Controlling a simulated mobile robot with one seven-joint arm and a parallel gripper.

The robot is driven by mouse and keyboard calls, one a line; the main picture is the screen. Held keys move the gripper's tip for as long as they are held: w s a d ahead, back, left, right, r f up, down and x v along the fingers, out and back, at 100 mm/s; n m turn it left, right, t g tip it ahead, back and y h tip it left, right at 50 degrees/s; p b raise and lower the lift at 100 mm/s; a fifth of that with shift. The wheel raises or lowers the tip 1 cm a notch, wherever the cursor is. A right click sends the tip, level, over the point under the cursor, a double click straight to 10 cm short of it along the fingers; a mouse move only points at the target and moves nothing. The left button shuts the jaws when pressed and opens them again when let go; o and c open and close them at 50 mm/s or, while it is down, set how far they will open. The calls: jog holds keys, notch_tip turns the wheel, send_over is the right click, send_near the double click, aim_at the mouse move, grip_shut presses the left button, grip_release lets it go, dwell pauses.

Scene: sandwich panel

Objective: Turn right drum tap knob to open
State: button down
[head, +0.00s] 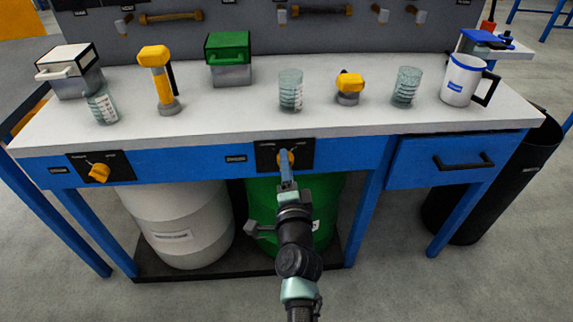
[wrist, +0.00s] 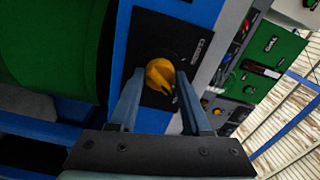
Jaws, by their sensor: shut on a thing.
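The right drum tap knob (head: 292,157) is yellow-orange, on a black plate (head: 305,153) on the blue front rail below the worktop. My gripper (head: 286,165) reaches it from the front and hides part of it. In the wrist view the knob (wrist: 160,75) sits between the two fingers of my gripper (wrist: 158,84), which are shut on it. The knob's grip is tilted in that view. A second yellow knob (head: 98,173) is on the left plate.
A green drum (head: 262,205) and a white drum (head: 180,225) stand under the bench. The worktop (head: 240,108) bears beakers, boxes and a white mug (head: 460,82). A blue drawer (head: 420,172) with a black handle is to the right, beside a black bin (head: 470,215).

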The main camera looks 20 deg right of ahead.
jog(key=shift+m, duration=1.1)
jog(key=shift+c, duration=1.8)
grip_release()
jog(key=p+v, duration=0.3)
jog(key=v, duration=1)
jog(key=shift+p, duration=0.35)
jog(key=shift+r, duration=0.15)
